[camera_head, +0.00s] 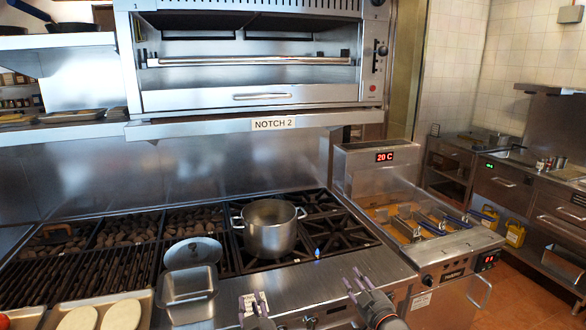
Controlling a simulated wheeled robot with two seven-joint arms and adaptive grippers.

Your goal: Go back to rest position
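My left gripper (251,301) is at the bottom edge, over the front of the steel counter. Its two fingers point up and stand apart, with nothing seen between them. My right gripper (352,278) is to its right, over the counter's right front part. Its fingers also stand apart and appear empty. Both grippers are in front of the cooking range and clear of the pot (270,232), which sits on the burners. Most of both arms is out of view.
A char grill (90,275) is at left, with trays (142,300) holding pale flat food at its front. A metal pan (187,293) and round lid (193,252) lie left of my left gripper. A fryer (440,246) stands at right. An oven (250,97) hangs above.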

